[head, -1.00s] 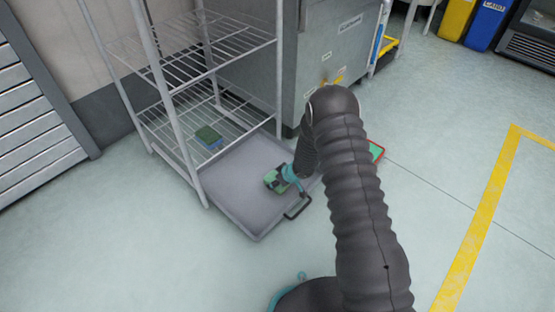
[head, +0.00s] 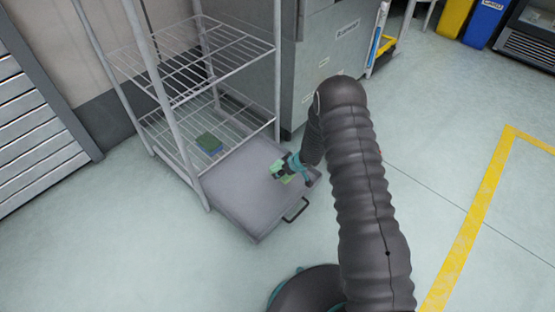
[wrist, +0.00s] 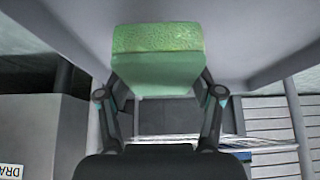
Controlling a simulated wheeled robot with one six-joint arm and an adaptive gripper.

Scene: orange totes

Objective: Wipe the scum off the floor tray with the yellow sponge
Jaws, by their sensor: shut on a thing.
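The grey floor tray (head: 232,192) lies at the foot of the wire rack, with a dark handle (head: 296,211) on its near right edge. My gripper (head: 285,172) is over the tray's right part, shut on a green sponge (head: 279,178). In the wrist view the sponge (wrist: 158,72) sits between both fingers, with a rough yellow-green strip along one side and a smooth green face. It looks green rather than plain yellow. I cannot tell whether it touches the tray. No scum can be made out on the visible tray surface. My arm hides a little beyond the tray's right edge.
A green and blue pad (head: 209,143) lies on the lower shelf of the wire rack (head: 188,125). The rack's posts stand along the tray's left and back. A grey cabinet (head: 332,50) stands behind. The floor at the front left is clear.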

